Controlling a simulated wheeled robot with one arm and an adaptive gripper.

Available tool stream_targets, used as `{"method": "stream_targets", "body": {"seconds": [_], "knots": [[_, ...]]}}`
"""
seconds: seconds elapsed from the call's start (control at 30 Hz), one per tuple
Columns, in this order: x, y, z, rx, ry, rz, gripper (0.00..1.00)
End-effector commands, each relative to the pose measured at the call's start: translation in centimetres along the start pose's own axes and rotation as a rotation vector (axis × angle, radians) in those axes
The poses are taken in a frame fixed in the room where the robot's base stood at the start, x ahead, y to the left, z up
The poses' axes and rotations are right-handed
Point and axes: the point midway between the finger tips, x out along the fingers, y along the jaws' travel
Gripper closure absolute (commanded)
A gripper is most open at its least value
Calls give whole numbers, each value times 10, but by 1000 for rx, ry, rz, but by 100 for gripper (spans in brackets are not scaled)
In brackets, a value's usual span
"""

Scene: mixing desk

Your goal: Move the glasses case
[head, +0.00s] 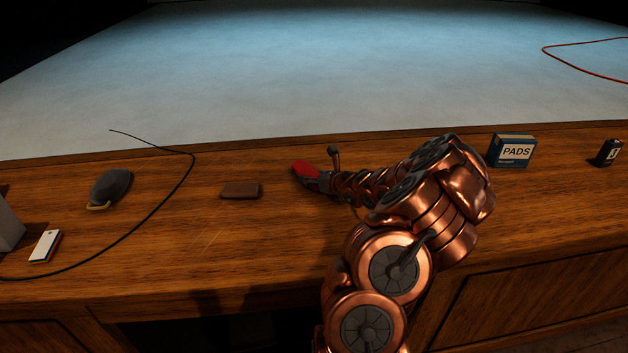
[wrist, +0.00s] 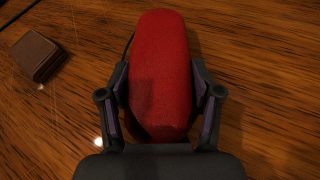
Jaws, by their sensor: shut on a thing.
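The red glasses case (wrist: 160,70) is a long rounded shape and lies between the two fingers of my gripper (wrist: 160,95) in the wrist view. The fingers touch its two long sides. In the head view the red end of the case (head: 304,168) sticks out to the left of my gripper (head: 318,179), low over the wooden desk. The rest of the case is hidden behind the gripper there. I cannot tell whether the case touches the desk.
A brown wallet (head: 240,190) lies just left of the case. Further left are a dark grey pouch-like object (head: 110,187), a black cable (head: 165,200) and a white block (head: 45,246). A PADS box (head: 512,150) and a battery-like object (head: 608,153) stand right. Bare desk lies between wallet and cable.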

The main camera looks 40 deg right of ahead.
Motion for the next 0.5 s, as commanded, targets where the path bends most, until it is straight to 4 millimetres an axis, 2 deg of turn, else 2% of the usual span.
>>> {"method": "stream_targets", "body": {"seconds": [0.07, 0.5], "knots": [[0, 5, -6, 0, 0, 1, 72], [-9, 29, -11, -2, -2, 2, 72]]}}
